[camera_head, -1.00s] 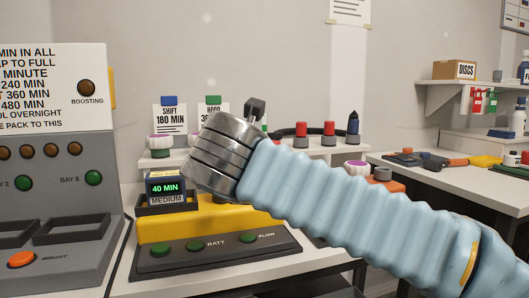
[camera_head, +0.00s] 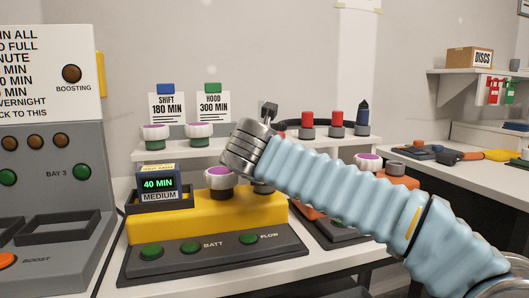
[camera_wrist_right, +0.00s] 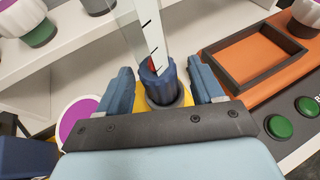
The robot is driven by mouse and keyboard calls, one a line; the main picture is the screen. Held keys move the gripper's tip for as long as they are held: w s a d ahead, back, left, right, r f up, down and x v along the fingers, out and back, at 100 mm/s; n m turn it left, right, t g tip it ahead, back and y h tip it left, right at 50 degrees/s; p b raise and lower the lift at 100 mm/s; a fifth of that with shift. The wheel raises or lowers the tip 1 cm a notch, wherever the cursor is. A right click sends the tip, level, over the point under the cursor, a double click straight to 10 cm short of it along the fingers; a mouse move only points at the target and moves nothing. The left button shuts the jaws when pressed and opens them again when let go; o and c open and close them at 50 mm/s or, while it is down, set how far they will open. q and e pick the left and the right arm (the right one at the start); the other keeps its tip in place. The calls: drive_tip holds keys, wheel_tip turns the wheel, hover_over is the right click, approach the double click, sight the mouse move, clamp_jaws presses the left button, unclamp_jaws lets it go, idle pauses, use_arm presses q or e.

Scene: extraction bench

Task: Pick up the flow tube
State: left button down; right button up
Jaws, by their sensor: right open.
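The flow tube (camera_wrist_right: 147,35) shows in the right wrist view as a clear, marked tube with a red part inside and a blue collar at its foot. It stands in a dark round socket on the yellow unit. My right gripper (camera_wrist_right: 162,82) is open, with one blue finger on each side of the blue collar and a gap showing on both sides. In the head view my right arm and wrist hide the tube and the fingers. My left gripper is not in view.
The yellow unit (camera_head: 150,229) carries a 40 MIN display box (camera_head: 158,184) and a purple-topped knob (camera_head: 217,178). A shelf (camera_head: 190,149) with cards and knobs runs behind. An orange unit (camera_wrist_right: 235,82) with a dark-rimmed tray lies close beside the right finger.

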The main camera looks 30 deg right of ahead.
drive_tip(key=x, duration=0.2)
drive_tip(key=shift+w+d+f, duration=0.15)
drive_tip(key=shift+w+f, duration=0.05)
drive_tip(key=shift+w, duration=0.05)
clamp_jaws()
